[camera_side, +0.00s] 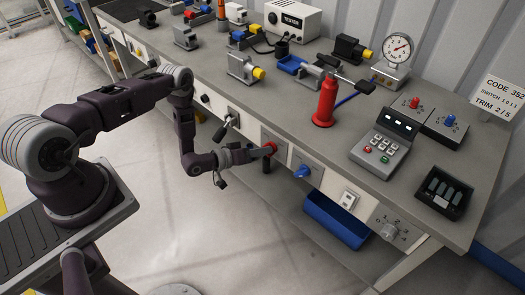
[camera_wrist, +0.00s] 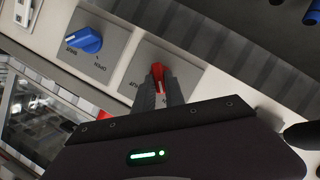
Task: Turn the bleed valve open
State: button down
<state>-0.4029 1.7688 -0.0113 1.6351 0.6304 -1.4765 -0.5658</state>
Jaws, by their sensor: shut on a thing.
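A red valve handle (camera_wrist: 158,74) sits on a grey plate on the bench's front panel. My gripper (camera_wrist: 162,88) is shut on it, with a finger on either side of the handle. The red handle also shows in the side view (camera_side: 270,148), partly hidden by my gripper (camera_side: 264,153). A blue knob (camera_wrist: 84,41) sits on its own plate beside it and stands apart from my gripper; it shows to the right in the side view (camera_side: 302,171). Small lettering on the plates is too blurred to tell which one is the bleed valve.
A black handle (camera_side: 227,127) sticks out of the front panel left of my gripper. A blue bin (camera_side: 337,220) is below the panel at right. A grey numbered dial (camera_side: 388,231) is farther right. A red bottle (camera_side: 325,103) stands on the bench above. The floor in front is clear.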

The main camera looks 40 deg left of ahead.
jog(key=shift+n, duration=0.4)
dwell(0.3)
jog(key=c, duration=1.4)
grip_release()
